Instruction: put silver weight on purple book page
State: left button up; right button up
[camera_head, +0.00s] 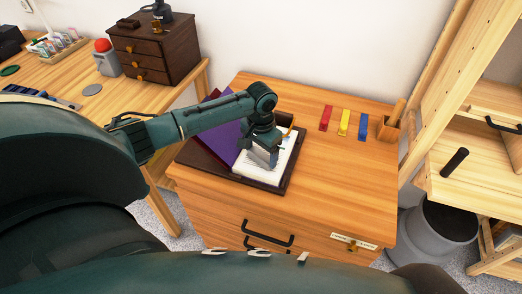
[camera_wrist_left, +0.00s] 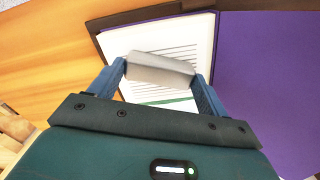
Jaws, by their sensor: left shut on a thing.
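The purple book (camera_head: 222,140) lies open in a dark tray (camera_head: 279,186) on the wooden cabinet, its purple cover on the left and its white page (camera_head: 284,160) on the right. In the left wrist view the lined page (camera_wrist_left: 184,34) is beside the purple cover (camera_wrist_left: 268,80). My left gripper (camera_head: 262,160) is over the page, pointing down. In the left wrist view its two fingers are shut on the silver weight (camera_wrist_left: 160,69), a grey cylinder. Whether the weight touches the page I cannot tell. My right gripper is not in view.
Red, yellow and blue tags (camera_head: 344,122) lie behind and right of the tray, by a wooden holder (camera_head: 388,127). The cabinet top (camera_head: 335,180) right of the tray is clear. A grey bin (camera_head: 440,230) and wooden shelves stand at right. A table with a dark drawer box (camera_head: 153,50) is at left.

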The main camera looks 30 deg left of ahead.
pick_arm(q)
jog(key=o, duration=1.2)
jog(key=shift+o, duration=0.2)
jog(key=shift+r, duration=0.1)
